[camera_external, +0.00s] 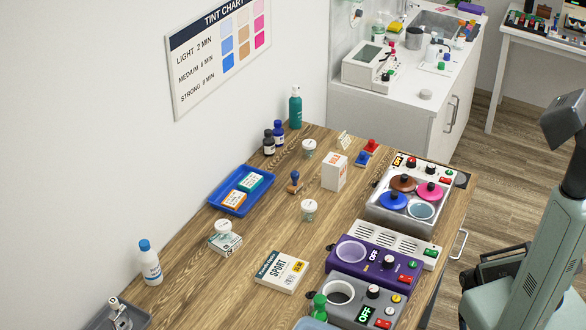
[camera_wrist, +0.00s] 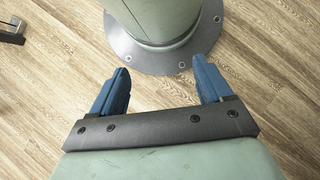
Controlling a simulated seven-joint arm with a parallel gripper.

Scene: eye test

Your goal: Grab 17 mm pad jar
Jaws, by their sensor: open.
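Three small jars with white lids and pale labels are on the wooden table in the external view. One jar (camera_external: 309,148) is toward the back, near the dark bottles. One jar (camera_external: 309,210) is near the middle of the table. One jar (camera_external: 223,229) is at the left, on or right behind a small white-and-green box. Their label print is too small to read, so I cannot tell which is 17 mm. My gripper (camera_wrist: 161,65) is open and empty in the wrist view, over the floor by my base and away from the jars. It is not visible in the external view.
A blue tray (camera_external: 213,203) holds two small boxes. A white box (camera_external: 334,171) stands upright between the back and middle jars. Warmers with pots (camera_external: 405,200) line the right edge.

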